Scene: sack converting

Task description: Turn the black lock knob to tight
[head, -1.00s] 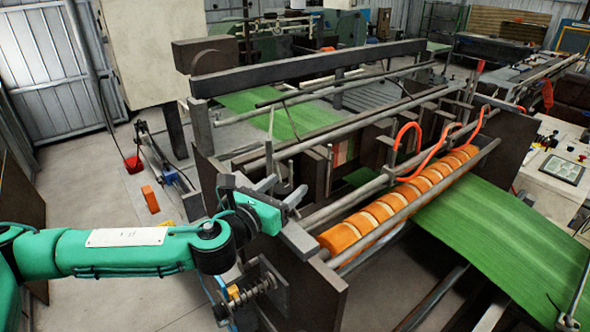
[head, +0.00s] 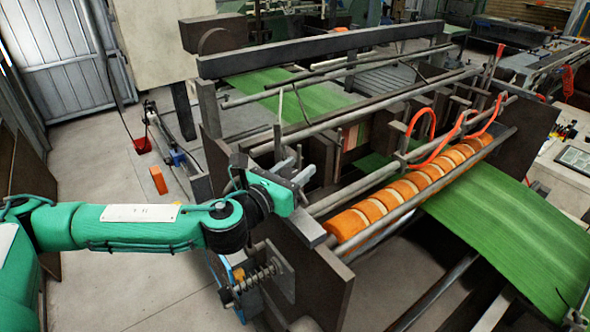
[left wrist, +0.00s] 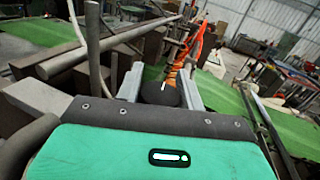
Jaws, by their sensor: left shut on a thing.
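The black lock knob (left wrist: 158,93) is a dark round cap with a short white mark, seen in the left wrist view between the two grey fingers. My left gripper (left wrist: 160,84) is shut on it, with one finger on each side. In the head view my left gripper (head: 294,172) is at the near left corner of the machine frame, and I cannot make out the knob there. My right gripper is not in view.
A roller with orange rings (head: 410,186) and green sheet (head: 510,230) lie right of the gripper. A dark side plate (head: 325,285) and a spring-loaded rod (head: 258,277) are below it. Grey bars (head: 365,188) cross close by. Open floor (head: 110,275) lies to the left.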

